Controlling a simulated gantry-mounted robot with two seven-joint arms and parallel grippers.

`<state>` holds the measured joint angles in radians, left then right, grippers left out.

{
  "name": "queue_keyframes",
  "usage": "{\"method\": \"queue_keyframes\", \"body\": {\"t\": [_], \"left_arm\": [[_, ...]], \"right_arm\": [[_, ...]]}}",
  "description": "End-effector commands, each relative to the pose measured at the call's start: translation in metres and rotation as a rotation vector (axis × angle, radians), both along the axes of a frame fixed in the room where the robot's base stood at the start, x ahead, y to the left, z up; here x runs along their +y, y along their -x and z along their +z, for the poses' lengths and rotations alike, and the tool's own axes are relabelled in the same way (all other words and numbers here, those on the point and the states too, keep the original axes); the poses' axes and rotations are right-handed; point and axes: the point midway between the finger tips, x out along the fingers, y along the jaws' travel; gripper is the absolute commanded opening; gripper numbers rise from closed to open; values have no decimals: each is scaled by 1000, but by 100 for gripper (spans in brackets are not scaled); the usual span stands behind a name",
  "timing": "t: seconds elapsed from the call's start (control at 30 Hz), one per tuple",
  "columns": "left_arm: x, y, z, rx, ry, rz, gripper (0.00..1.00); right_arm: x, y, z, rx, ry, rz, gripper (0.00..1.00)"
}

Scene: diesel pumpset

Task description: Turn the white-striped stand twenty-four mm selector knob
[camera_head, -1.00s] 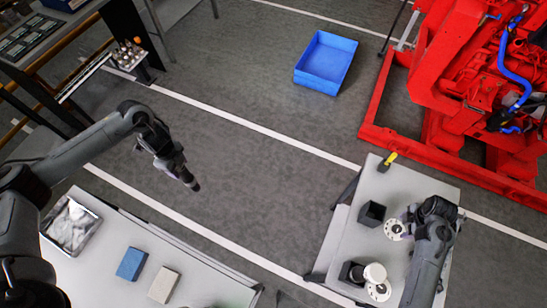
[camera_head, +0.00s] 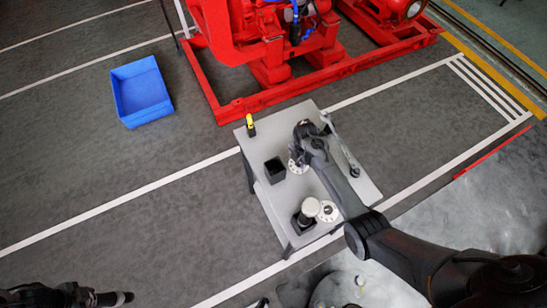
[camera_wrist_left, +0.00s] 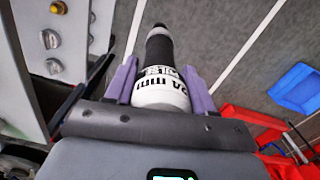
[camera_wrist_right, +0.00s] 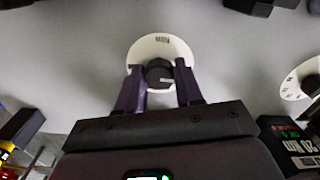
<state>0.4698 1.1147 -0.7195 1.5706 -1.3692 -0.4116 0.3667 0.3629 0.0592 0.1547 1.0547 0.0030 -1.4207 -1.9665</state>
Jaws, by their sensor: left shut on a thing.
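A white dial with a black selector knob (camera_wrist_right: 159,73) lies on the grey table (camera_head: 350,178). The dial (camera_head: 298,166) shows beside my right gripper in the head view. My right gripper (camera_wrist_right: 160,82) is open at the knob, with one finger on each side. A gap shows on the right side; contact on the left is unclear. A second white dial (camera_head: 328,211) sits nearer the front and shows at the right in the right wrist view (camera_wrist_right: 299,85). My left gripper (camera_wrist_left: 160,85) is shut on a black tool with a white lettered band (camera_wrist_left: 160,92), away from the table.
A black open box (camera_head: 275,170) and a black holder with a white-topped cylinder (camera_head: 311,206) stand on the table. A yellow-and-black tool (camera_head: 250,125) is at its back edge. A blue bin (camera_head: 141,92) and a red pumpset frame (camera_head: 290,88) stand beyond. Floor is clear between.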

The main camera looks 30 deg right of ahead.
Motion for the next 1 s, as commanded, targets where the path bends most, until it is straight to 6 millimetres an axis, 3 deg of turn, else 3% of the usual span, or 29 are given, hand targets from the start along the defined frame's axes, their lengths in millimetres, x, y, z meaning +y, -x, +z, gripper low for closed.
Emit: {"method": "queue_keyframes", "body": {"t": [0.03,0.17,0.2,0.57,1.0], "left_arm": [[0,-1,1,-2,0,0,0],[0,-1,1,-2,0,0,0],[0,-1,1,-2,0,0,0],[0,-1,10,-2,0,0,0],[0,-1,40,-2,0,0,0]], "right_arm": [[0,0,0,2,-1,0,25],[0,0,0,2,-1,0,5],[0,1,0,2,-1,0,4],[0,1,2,3,0,-72,4],[0,1,4,4,-2,-423,4]]}}
